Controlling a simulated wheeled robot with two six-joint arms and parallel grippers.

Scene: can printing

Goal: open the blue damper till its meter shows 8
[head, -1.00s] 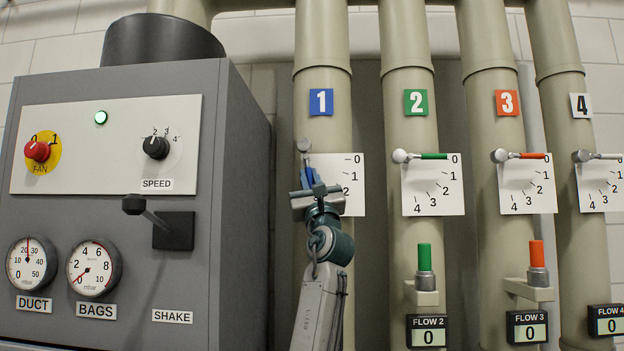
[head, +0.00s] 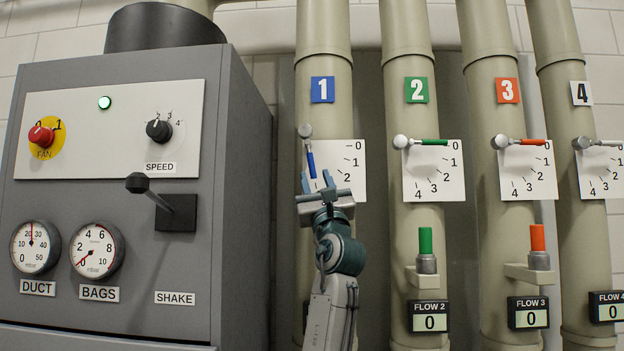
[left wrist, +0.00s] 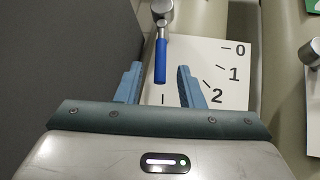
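The blue damper handle (head: 311,164) hangs from its pivot on pipe 1, pointing almost straight down across its white scale plate (head: 350,175). The plate's 0, 1 and 2 show to the right of the handle. In the left wrist view the blue handle (left wrist: 161,60) points down toward a tick mark, well past 2. My left gripper (head: 316,180) is open just below the handle's tip. In the left wrist view its fingers (left wrist: 160,70) stand apart on either side of the handle, with gaps. The blue damper's meter is not visible; my left arm covers the lower pipe. My right gripper is out of view.
Green (head: 430,142), orange (head: 530,142) and grey (head: 603,143) damper handles on pipes 2 to 4 lie level at 0. The FLOW 2 meter (head: 429,318) and its neighbours read 0. A grey cabinet (head: 245,200) with a SHAKE lever (head: 148,192) stands to the left.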

